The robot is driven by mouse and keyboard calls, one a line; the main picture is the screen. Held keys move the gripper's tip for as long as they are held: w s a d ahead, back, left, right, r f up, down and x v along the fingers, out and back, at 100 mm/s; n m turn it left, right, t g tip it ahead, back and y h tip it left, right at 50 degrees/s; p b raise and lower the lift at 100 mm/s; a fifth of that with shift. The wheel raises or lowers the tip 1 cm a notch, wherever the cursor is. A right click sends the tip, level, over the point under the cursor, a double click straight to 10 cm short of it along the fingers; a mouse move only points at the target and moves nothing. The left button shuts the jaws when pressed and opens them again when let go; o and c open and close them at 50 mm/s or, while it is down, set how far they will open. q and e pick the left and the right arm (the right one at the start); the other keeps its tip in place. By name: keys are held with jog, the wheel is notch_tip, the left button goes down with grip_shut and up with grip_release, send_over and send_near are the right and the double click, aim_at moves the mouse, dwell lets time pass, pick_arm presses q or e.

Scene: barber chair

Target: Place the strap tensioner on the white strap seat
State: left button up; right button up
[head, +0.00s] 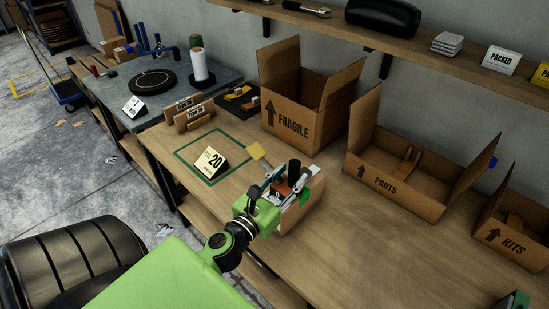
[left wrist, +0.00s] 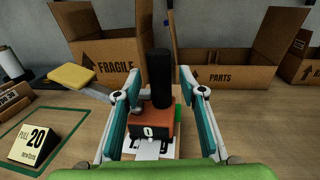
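The strap tensioner (left wrist: 157,122) has an orange-brown body, an upright black cylinder and a yellow paddle reaching out to the left. In the head view the tensioner (head: 283,188) is partly hidden by my left gripper. It stands over a small carton; a white patch (left wrist: 150,150), perhaps the white strap seat, shows below its body. My left gripper (left wrist: 160,85) has its teal-padded fingers on either side of the body, apparently open; contact is unclear. In the head view the left gripper (head: 283,184) is over the carton. A green bit of my right arm (head: 515,300) shows at the lower right corner.
A FRAGILE box (head: 288,120) stands behind the tensioner. A PARTS box (head: 395,185) and a KITS box (head: 510,240) stand to the right. A yellow "20" sign (head: 210,162) sits in a green outline at left. The table's front right is clear.

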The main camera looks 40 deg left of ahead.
pick_arm(q)
jog(key=s+b, duration=0.3)
jog(key=s, duration=0.6)
jog(key=shift+s+d, duration=0.35)
jog(key=shift+d, duration=0.05)
